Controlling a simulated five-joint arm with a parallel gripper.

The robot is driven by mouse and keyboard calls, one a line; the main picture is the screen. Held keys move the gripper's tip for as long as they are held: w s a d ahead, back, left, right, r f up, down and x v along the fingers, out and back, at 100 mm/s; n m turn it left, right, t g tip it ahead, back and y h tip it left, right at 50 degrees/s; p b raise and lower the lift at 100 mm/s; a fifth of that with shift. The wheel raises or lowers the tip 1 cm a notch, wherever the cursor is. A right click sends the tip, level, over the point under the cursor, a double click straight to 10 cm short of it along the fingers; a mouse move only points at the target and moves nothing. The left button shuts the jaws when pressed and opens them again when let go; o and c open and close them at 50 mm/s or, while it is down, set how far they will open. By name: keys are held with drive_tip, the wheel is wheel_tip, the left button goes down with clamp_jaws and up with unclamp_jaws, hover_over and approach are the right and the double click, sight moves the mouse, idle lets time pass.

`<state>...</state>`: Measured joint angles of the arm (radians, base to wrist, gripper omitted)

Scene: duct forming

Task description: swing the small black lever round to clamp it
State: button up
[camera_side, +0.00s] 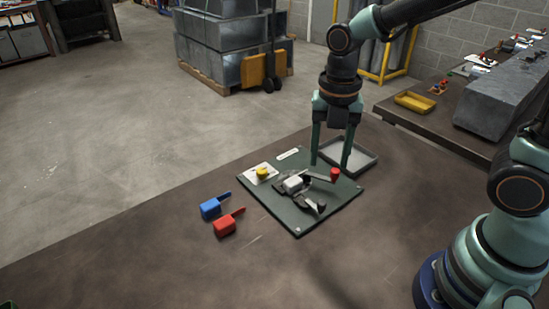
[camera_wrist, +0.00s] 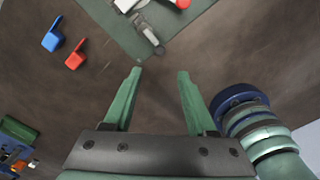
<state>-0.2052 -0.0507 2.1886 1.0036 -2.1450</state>
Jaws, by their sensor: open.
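The dark green board (camera_side: 283,217) lies on the brown table. A clamp device (camera_side: 294,184) with a pale block sits on its middle. The small black lever (camera_side: 315,206) sticks out from the device toward the board's near right edge. A longer arm with a red knob (camera_side: 334,174) points right. My gripper (camera_side: 330,164) is open and empty, fingers down, by the far right part of the board near the red knob; its height above the board is hard to tell. In the wrist view the lever (camera_wrist: 148,36) lies beyond my open fingertips (camera_wrist: 159,72).
A yellow button (camera_side: 262,172) on a white plate sits at the board's left corner. A blue block (camera_side: 211,208) and a red block (camera_side: 225,226), each with a handle, lie left of the board. A grey tray (camera_side: 367,160) lies behind my gripper. The near table is clear.

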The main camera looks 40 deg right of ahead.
sight(322, 202)
wheel_tip(322, 202, down, 12)
idle(0.6)
clamp_jaws()
